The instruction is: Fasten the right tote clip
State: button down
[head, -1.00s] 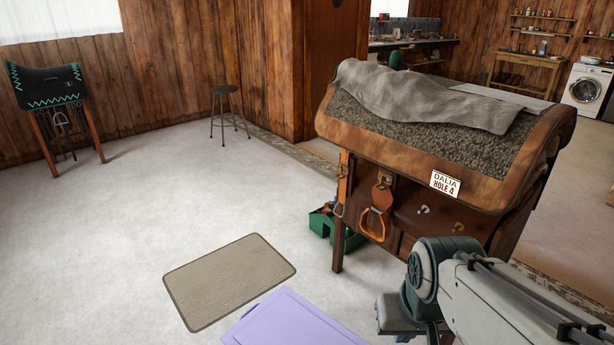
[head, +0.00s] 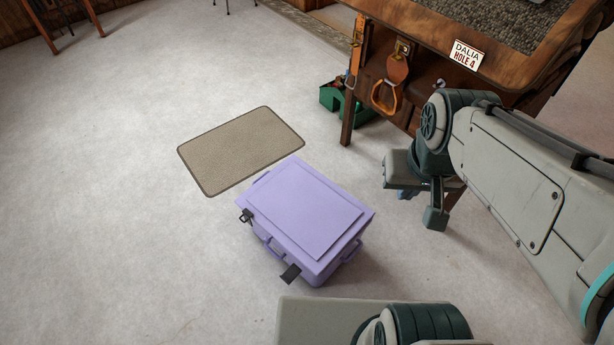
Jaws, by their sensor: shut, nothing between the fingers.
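The lilac tote (head: 300,208) stands on the floor with its lid on. Its right clip (head: 290,274) is a dark flap at the lower right of the handle side and sticks outward from the tote. The left clip (head: 246,216) is a smaller dark piece at the tote's left corner; whether it is latched I cannot tell. My gripper (head: 436,217) hangs from my arm to the right of the tote, apart from it. It is shut and empty, seen small and partly from behind.
A beige mat (head: 241,150) lies behind the tote. The floor left of the tote is clear.

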aim_at(293, 271)
jog(key=z, duration=1.75)
jog(key=k, duration=0.85)
jog(key=u, duration=1.4)
